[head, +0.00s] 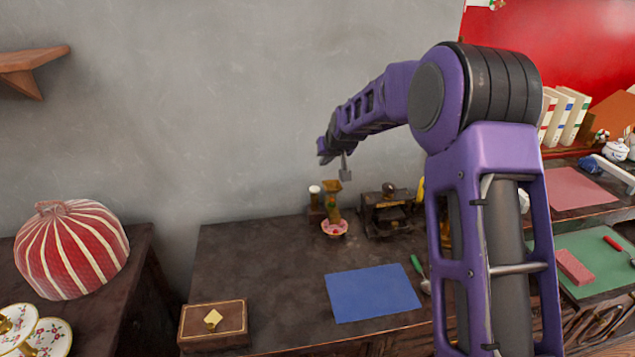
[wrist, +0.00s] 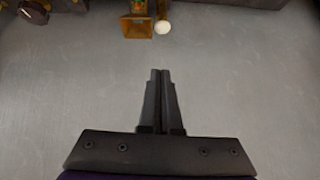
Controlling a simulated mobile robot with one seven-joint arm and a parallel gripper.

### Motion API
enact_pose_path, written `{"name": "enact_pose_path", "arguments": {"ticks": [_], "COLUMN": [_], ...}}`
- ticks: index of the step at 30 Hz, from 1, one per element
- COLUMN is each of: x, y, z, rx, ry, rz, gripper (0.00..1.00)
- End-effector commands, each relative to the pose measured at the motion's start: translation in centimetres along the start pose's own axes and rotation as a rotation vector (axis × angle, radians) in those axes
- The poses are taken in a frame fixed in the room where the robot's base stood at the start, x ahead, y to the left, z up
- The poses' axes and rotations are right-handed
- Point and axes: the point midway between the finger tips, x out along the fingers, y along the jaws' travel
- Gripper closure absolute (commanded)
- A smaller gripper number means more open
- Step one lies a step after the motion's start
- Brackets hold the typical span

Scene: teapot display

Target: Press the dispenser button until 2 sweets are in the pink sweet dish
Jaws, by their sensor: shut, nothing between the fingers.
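The dispenser (head: 332,196), a brown-gold body, stands at the back of the dark counter by the wall. Its pale round button (head: 314,189) tops a dark post at its left. The pink sweet dish (head: 334,230) sits in front of the dispenser; its contents are too small to tell. My gripper (head: 346,176) is above the dispenser, slightly right of it, and touches nothing that I can see. In the wrist view the shut, empty fingers (wrist: 160,75) point toward the dispenser (wrist: 135,27) and the button (wrist: 163,27) at the top edge. The dish does not show there.
A dark brown device (head: 385,215) stands right of the dispenser. A blue mat (head: 372,293) and a green-handled tool (head: 417,266) lie in front. A brown box (head: 213,322) is at the front left. The counter left of the dish is clear. The grey wall (head: 230,120) is close behind.

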Motion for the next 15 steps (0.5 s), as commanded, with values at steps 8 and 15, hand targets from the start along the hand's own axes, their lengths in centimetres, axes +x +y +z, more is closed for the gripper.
{"name": "enact_pose_path", "arguments": {"ticks": [8, 15], "x": [3.0, 7.8], "y": [-0.1, 0.0], "z": [0.2, 0.2], "rx": [-0.001, 0.0], "ry": [-0.003, -0.002], "rz": [-0.001, 0.0], "gripper": [1.0, 1.0]}}
